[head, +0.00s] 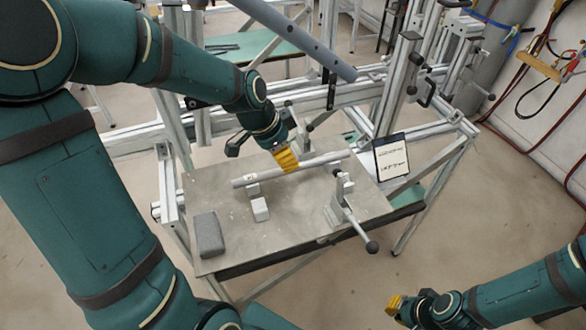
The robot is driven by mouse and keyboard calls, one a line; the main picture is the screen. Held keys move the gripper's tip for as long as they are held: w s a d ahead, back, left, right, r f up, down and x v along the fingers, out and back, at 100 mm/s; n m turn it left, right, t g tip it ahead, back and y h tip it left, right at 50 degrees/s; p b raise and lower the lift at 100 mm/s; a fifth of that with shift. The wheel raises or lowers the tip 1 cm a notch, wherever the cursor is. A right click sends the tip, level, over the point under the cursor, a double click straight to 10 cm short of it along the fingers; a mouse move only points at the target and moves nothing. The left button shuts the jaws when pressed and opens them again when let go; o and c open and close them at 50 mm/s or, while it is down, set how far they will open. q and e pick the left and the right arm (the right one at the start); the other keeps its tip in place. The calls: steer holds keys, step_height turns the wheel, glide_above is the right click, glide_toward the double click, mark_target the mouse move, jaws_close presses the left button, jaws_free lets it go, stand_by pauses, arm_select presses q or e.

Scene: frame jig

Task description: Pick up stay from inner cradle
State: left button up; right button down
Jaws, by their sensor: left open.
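The stay looks to be the grey round tube (322,160) lying across the metal plate. The gripper is open; I cannot tell whether the fingers touch the tube. My right gripper (394,305), with yellow fingertips, is low at the right, away from the plate; its opening is unclear.
The metal plate (290,225) carries a grey block (210,234), a small light block (260,209) and a clamp with a handle (346,205). A sign (391,157) stands at the right. Aluminium frame posts (397,80) and a large diagonal tube (290,38) stand behind.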

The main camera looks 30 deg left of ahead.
arm_select(q)
steer(key=x, duration=0.3)
steer(key=b+x, duration=0.1)
steer(key=x, duration=0.1)
steer(key=shift+s+f, duration=0.2)
jaws_close()
